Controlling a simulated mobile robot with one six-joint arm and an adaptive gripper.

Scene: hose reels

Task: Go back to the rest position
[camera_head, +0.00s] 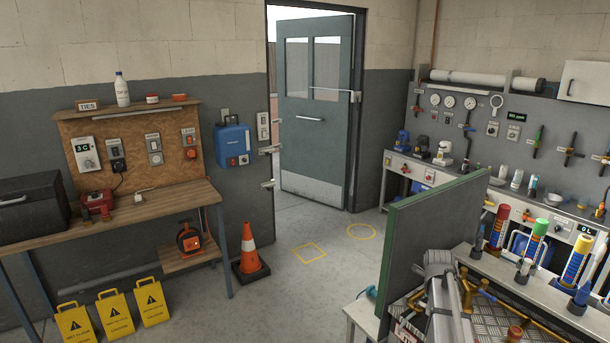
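I cannot make out my gripper in the head view. A grey, jointed metal shape at the bottom right looks like part of my arm, but no fingers show on it. It stands in front of brass-coloured pipes (481,291) on a bench with a ribbed metal top. An orange and black reel (189,240) sits on the low wooden shelf under the left workbench.
A wooden workbench (135,212) stands left, with several yellow caution signs (114,314) before it. An orange cone (248,250) stands nearby. A green panel (432,235) rises beside the right bench. The floor (290,300) between is clear; a grey door (316,100) stands open.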

